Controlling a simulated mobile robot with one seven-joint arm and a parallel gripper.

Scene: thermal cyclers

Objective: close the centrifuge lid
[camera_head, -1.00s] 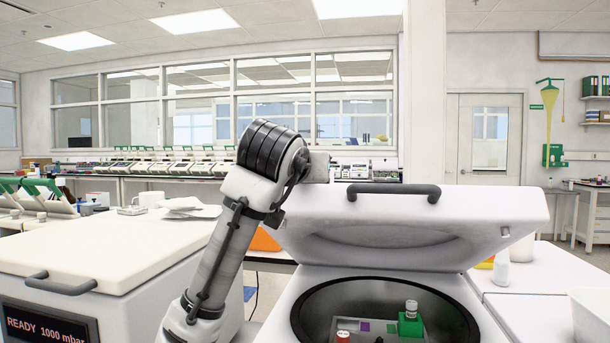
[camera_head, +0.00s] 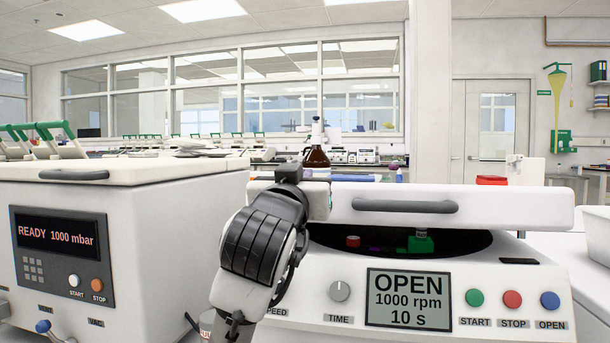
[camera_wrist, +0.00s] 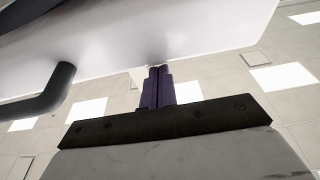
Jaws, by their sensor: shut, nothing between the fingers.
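The centrifuge (camera_head: 310,270) stands in front of me, and its display (camera_head: 408,298) reads OPEN, 1000 rpm, 10 s. Its white lid (camera_head: 510,208) is low and almost level, with a gap that still shows the dark bowl (camera_head: 460,242). The dark lid handle (camera_head: 405,206) is on the front edge. My gripper sits at the left part of the lid in the head view, its fingertips hidden there. In the wrist view my gripper (camera_wrist: 158,72) is shut and empty, its purple fingers at the white lid (camera_wrist: 200,30), right of the handle (camera_wrist: 45,98). Contact is unclear.
A white machine (camera_head: 120,210) with a READY 1000 mbar display stands close on the left. Inside the bowl a green item (camera_head: 420,243) and a red-capped one (camera_head: 352,241) show. A brown bottle (camera_head: 316,155) stands behind the lid. A white surface (camera_head: 595,235) lies to the right.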

